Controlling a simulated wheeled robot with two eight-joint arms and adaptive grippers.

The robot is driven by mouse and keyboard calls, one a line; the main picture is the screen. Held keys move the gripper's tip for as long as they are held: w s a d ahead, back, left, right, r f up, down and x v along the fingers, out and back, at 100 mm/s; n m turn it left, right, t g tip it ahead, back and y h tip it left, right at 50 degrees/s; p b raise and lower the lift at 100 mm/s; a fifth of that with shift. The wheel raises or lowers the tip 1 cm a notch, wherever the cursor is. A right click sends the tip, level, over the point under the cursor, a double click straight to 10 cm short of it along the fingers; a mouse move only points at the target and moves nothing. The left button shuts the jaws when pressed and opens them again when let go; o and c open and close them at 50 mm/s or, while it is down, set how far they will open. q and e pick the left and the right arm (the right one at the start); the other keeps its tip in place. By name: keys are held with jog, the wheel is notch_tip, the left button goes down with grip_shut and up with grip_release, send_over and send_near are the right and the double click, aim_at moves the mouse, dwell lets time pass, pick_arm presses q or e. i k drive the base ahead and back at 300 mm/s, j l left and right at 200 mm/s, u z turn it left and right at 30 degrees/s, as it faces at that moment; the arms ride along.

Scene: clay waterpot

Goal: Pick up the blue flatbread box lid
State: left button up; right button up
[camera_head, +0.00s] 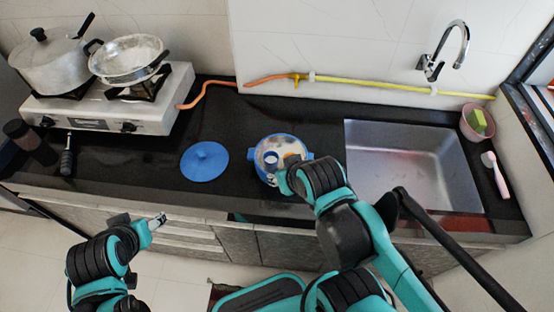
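The blue lid (204,161) lies flat on the black counter, left of the box, with a small knob at its centre. The blue flatbread box (258,151) stands open on the counter, with a shiny metal inside and a small blue-rimmed cup (271,158) in it. My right gripper (290,164) is at the box's right front side, over its rim; the arm hides its fingers in part, so its opening and any contact are unclear. My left gripper (159,220) is in front of the counter edge, below and left of the lid, apart from it, with no object visible in it.
A stove (105,115) with a lidded pot (48,62) and a pan (128,58) stands at the left. A metal sink (410,165) is at the right, beside a pink bowl (474,128) and a brush (497,175). A hose (370,82) runs along the wall. Counter around the lid is clear.

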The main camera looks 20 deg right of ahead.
aim_at(203, 161)
jog(key=z, duration=2)
jog(key=k+j+z, duration=0.5)
jog(key=j+z, duration=0.2)
jog(key=j, duration=0.2)
jog(key=k+j, duration=0.55)
